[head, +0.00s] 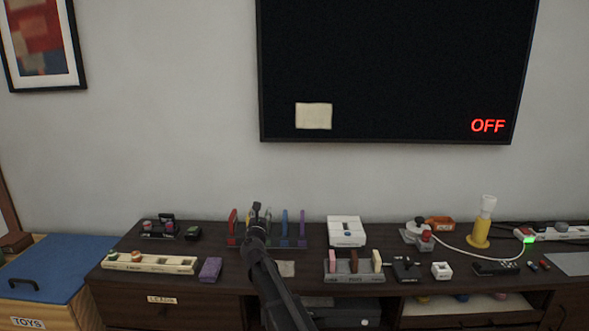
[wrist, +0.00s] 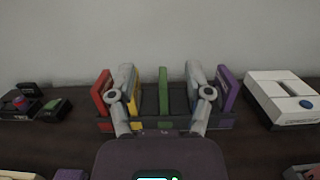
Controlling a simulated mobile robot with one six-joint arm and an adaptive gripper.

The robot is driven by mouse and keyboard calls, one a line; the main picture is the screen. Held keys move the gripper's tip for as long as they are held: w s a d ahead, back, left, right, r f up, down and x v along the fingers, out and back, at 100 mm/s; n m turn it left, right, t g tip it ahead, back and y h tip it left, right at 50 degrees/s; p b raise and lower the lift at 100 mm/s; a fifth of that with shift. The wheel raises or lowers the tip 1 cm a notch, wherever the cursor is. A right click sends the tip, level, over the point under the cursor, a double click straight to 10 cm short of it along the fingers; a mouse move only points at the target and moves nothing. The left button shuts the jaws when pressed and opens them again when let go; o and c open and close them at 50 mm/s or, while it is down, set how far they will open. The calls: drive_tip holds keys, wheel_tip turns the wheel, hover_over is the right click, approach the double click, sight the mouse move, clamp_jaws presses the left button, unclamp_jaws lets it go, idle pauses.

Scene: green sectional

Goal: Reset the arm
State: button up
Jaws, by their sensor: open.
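My gripper (wrist: 160,95) is open in the wrist view, with its two fingers spread apart in front of a rack of coloured upright pieces. A green piece (wrist: 163,90) stands between the fingers, farther back, and I see nothing held. In the head view my arm reaches up from the bottom over the dark cabinet, and my gripper (head: 257,210) is at the rack. The arm and gripper hide part of the rack there. A red piece (wrist: 101,92) and a purple piece (wrist: 227,89) stand at the rack's two ends.
A white console (head: 346,231) stands right of the rack. A stand with several upright pieces (head: 354,278) is nearer the front.

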drive_tip(key=s+d+f+m+g+h, duration=0.3)
drive_tip(key=s+d+f+m, duration=0.15)
drive_tip(key=d+m, duration=0.3)
drive_tip(key=s+d+f+m+g+h, duration=0.25)
drive_tip(key=s+d+m, duration=0.25)
drive_tip(key=d+m, duration=0.3)
drive_tip(key=s+d+f+m+g+h, duration=0.2)
drive_tip(key=s+d+f+m+g, duration=0.3)
drive_tip(key=d, duration=0.5)
drive_tip(key=s+d+f+m+g+y, duration=0.1)
drive_tip(key=s+d+f+m+g, duration=0.15)
drive_tip(key=s+m, duration=0.35)
drive_tip(key=s+d+f+m+g+y, duration=0.2)
drive_tip(key=s+f+m+g, duration=0.15)
drive_tip(key=s, duration=0.45)
drive_tip(key=s+a+f+m+g+y, duration=0.25)
drive_tip(key=s+m+y, duration=0.3)
drive_tip(key=s, duration=0.65)
wheel_tip(320, 180, up, 15)
drive_tip(key=p, duration=1.6)
drive_tip(key=shift+g, duration=0.3)
drive_tip(key=shift+d, duration=0.1)
